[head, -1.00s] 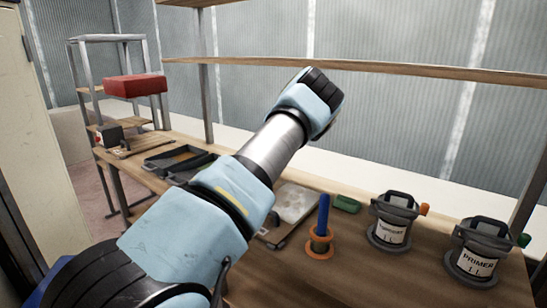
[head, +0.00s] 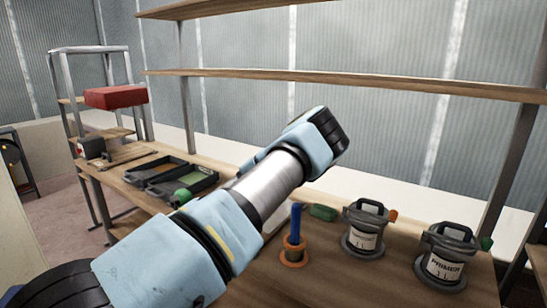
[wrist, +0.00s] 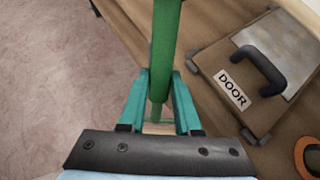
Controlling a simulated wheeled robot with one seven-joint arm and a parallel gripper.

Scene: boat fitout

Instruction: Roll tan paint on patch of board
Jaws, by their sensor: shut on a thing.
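My gripper (wrist: 160,82) is shut on a green handle (wrist: 166,35) in the wrist view. The handle runs up out of the top of that view, so its far end is hidden there. In the wrist view a board (wrist: 278,38) with a pale face lies at the upper right, by a grey-brown holder labelled DOOR (wrist: 232,90) with a black grip. In the head view my arm hides my gripper and most of the board. A dark tray with tan (head: 135,175) and a dark tray with green (head: 210,184) sit on the bench at left. A rounded green end (head: 183,195) shows beside my arm; its owner is unclear.
A PRIMER can (head: 445,265) and a second can (head: 364,238) stand at right. A blue-handled tool (head: 295,222) stands in an orange-based holder, near a green object (head: 320,212). A shelf (head: 350,78) spans above the bench. Open floor (wrist: 60,80) lies left.

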